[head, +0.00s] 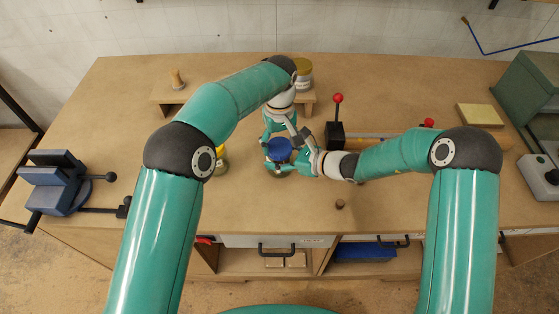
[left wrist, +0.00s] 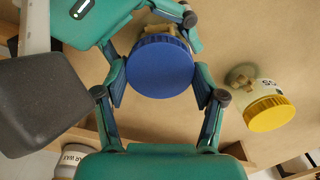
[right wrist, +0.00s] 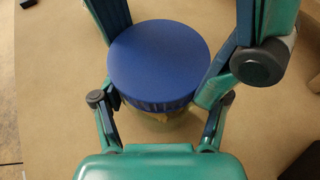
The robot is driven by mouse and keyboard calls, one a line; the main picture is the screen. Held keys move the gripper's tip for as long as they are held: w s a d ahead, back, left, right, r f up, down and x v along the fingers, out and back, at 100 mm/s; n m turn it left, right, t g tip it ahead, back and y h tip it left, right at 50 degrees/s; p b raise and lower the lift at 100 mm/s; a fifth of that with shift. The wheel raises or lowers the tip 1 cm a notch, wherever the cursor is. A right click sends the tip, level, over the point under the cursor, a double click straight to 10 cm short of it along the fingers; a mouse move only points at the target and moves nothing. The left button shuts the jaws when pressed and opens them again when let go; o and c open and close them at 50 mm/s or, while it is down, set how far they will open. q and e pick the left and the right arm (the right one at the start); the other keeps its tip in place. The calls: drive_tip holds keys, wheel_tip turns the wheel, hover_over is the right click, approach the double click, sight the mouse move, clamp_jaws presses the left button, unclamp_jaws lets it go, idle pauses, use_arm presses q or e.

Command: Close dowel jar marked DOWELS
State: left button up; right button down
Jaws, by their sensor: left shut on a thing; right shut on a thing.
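A jar with a wide blue lid (head: 278,149) stands near the middle of the bench; its label is not readable from here. Tan pieces show beside the lid in the left wrist view. My left gripper (head: 279,141) is shut on the blue lid (left wrist: 160,66), one finger on each side. My right gripper (head: 284,168) comes in from the right, lower down, and is shut around the jar body (right wrist: 160,119). The lid lies over the jar mouth and hides most of the body in the right wrist view. I cannot tell whether it is fully seated.
A yellow-lidded jar (left wrist: 270,112) stands left of the blue-lidded jar in the head view. Behind are a low wooden shelf with a wax tub (head: 303,76) and a red-knobbed fixture (head: 337,132). A blue vise (head: 54,182) sits far left. The front bench is mostly clear.

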use_arm(q)
drive_tip(key=m, duration=0.4)
drive_tip(key=shift+m, duration=0.4)
drive_tip(key=m, duration=0.6)
drive_tip(key=shift+m, duration=0.4)
drive_tip(key=o, duration=1.3)
drive_tip(key=shift+o, duration=0.2)
use_arm(e)
drive_tip(key=shift+s+f, duration=0.1)
use_arm(q)
wheel_tip(320, 180, up, 12)
drive_tip(key=shift+f, duration=0.1)
